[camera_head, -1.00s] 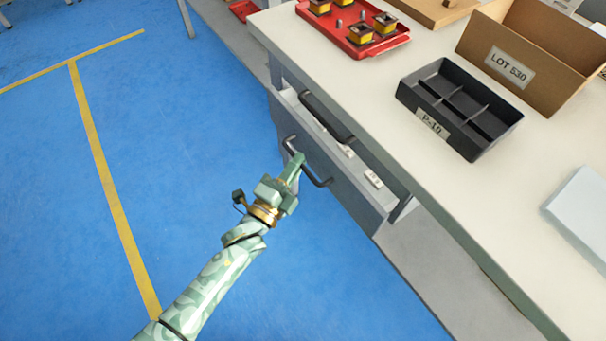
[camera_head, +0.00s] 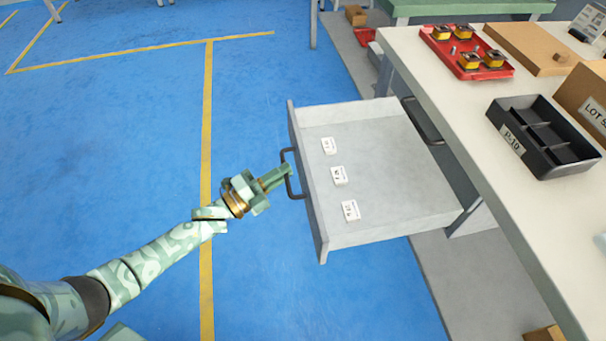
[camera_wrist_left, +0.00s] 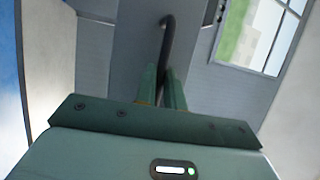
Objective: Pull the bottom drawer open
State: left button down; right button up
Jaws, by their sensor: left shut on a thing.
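The bottom drawer (camera_head: 375,190) is light grey and stands well out from the bench in the head view. Several small white labelled pieces lie in it, such as one near its middle (camera_head: 339,175). Its dark bar handle (camera_head: 289,172) is on the front panel. My left gripper (camera_head: 286,171) is shut on this handle, level with the drawer front. In the left wrist view the handle (camera_wrist_left: 167,45) runs between the two green fingers (camera_wrist_left: 162,88). My right gripper is not in view.
The workbench (camera_head: 440,95) is on the right. On it are a red tray (camera_head: 490,72) with several coils, a black divided bin (camera_head: 565,168) and a cardboard box (camera_head: 590,100). Another dark handle (camera_head: 422,120) sits under the bench top. Blue floor left of the drawer is clear.

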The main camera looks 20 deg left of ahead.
pick_arm(q)
jog(key=shift+s+a+f, duration=0.1)
jog(key=shift+s+a, duration=0.5)
jog(key=shift+a, duration=0.1)
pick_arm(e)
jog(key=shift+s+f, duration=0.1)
pick_arm(q)
jog(key=c, duration=1.5)
grip_release()
jog(key=v, duration=1.6)
jog(key=shift+s+a, duration=0.1)
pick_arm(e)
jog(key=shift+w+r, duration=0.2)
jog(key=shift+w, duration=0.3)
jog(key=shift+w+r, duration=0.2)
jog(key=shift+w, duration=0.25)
